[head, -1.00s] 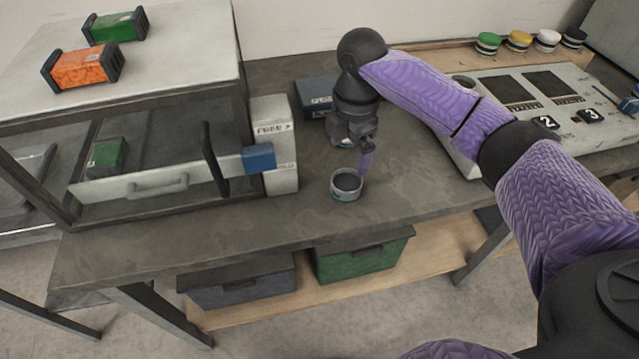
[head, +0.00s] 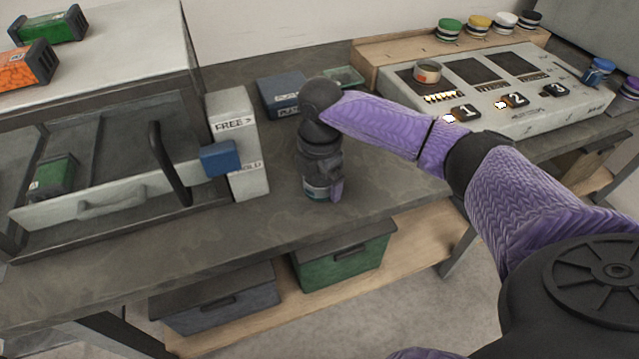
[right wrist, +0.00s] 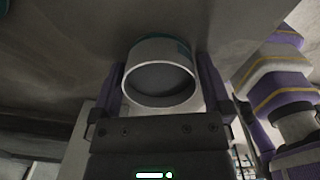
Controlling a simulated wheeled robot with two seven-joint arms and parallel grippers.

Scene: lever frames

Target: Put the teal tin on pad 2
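The teal tin (head: 317,191) is at the front middle of the bench, mostly hidden under my right gripper (head: 323,185) in the head view. In the right wrist view the tin (right wrist: 160,82) shows its pale round rim and a bit of teal band. It sits between the two fingers of my right gripper (right wrist: 160,88), which look flush with its sides. Whether it is lifted off the bench, I cannot tell. Pad 2 (head: 473,70) is the bare dark middle square on the sloping console, above the label 2. My left gripper is out of view.
Another tin (head: 428,71), pale with a reddish top, stands on pad 1. Pad 3 (head: 517,64) is bare. A blue box (head: 279,94) and a green tray (head: 345,78) lie behind my gripper. A white post with a blue block (head: 220,158) and a drawer cabinet stand at left.

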